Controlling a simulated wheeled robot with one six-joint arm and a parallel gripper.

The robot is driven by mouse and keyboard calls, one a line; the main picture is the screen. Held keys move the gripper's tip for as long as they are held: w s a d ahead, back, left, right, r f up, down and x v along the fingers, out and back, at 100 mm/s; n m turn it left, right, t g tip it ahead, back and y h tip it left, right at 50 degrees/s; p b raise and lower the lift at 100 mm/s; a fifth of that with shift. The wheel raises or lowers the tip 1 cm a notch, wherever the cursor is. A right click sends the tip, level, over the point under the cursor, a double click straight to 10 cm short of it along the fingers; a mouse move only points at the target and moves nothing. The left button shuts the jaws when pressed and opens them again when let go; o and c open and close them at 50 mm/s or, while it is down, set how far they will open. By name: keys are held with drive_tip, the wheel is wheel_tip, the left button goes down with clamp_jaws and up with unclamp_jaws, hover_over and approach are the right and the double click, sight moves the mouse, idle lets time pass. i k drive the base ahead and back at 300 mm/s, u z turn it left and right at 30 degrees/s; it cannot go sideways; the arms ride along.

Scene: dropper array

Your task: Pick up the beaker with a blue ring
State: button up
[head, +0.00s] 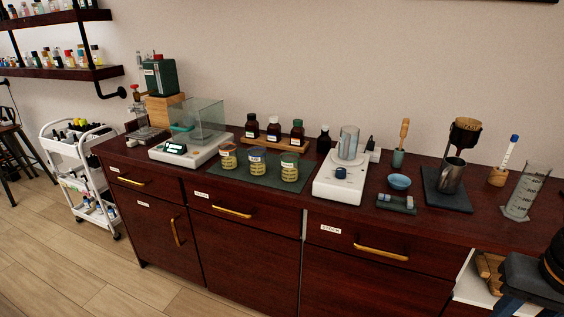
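The beaker with a blue ring (257,169) stands upright in the middle of a row of three beakers on a dark green mat (225,178) on the counter. The beaker with an orange ring (229,163) is to its left, and the beaker with a green ring (289,174) is to its right. All three hold something yellowish low down. My gripper is not in view; only dark parts of my arm show at the lower right corner, far from the beakers.
A balance with a glass shield (200,121) stands left of the mat. A white stirrer (339,189) bearing a clear beaker stands right of it. Brown bottles (274,131) are in a row behind. A tall graduated cylinder (524,193) stands at the far right. The counter's front strip is clear.

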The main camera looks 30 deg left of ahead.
sight(258, 161)
drive_tip(key=z, duration=0.75)
drive_tip(key=i, duration=0.8)
drive_tip(key=u, duration=2.75)
drive_tip(key=i, duration=0.5)
drive_tip(key=u, duration=0.2)
drive_tip(key=k, duration=0.1)
drive_tip(key=z, duration=1.95)
